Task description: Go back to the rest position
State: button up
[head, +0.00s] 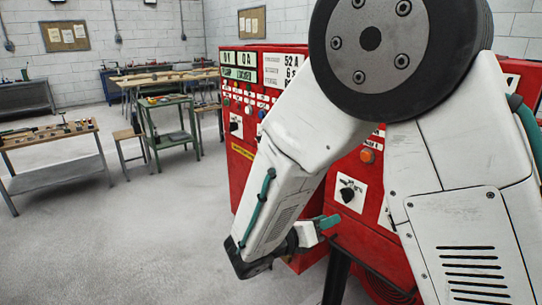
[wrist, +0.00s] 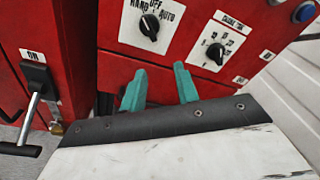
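My gripper (wrist: 160,91) shows in the wrist view with two teal fingers apart and nothing between them. It is in front of the red control panel (wrist: 115,59), below a black HAND-OFF-AUTO selector knob (wrist: 149,27) and left of a second black knob (wrist: 216,53). It looks clear of both knobs, though the exact gap cannot be told. In the head view my folded white arm covers much of the red pumpset cabinet (head: 243,140). There the gripper (head: 327,223) hangs low beside the panel, only partly visible.
A lever handle (wrist: 37,95) juts out at the left in the wrist view. An orange button (head: 367,156) and a black knob (head: 347,194) sit on the panel.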

jog(key=s+d+r+m+g+y, duration=0.1)
jog(key=s+d+m+g+y, duration=0.3)
jog(key=s+m, duration=0.35)
jog(key=s+d+r+m+g+y, duration=0.1)
jog(key=s+d+m+g, duration=0.3)
jog(key=s+m+g, duration=0.4)
jog(key=s+d+r+m+t+y, duration=0.1)
jog(key=s+r+m+t+y, duration=0.4)
jog(key=m, duration=1)
jog(key=s+r+y, duration=0.3)
jog(key=s+y, duration=0.1)
jog(key=s, duration=0.1)
jog(key=shift+r+y, duration=0.35)
jog(key=shift+y, duration=0.05)
jog(key=shift+s+d, duration=0.1)
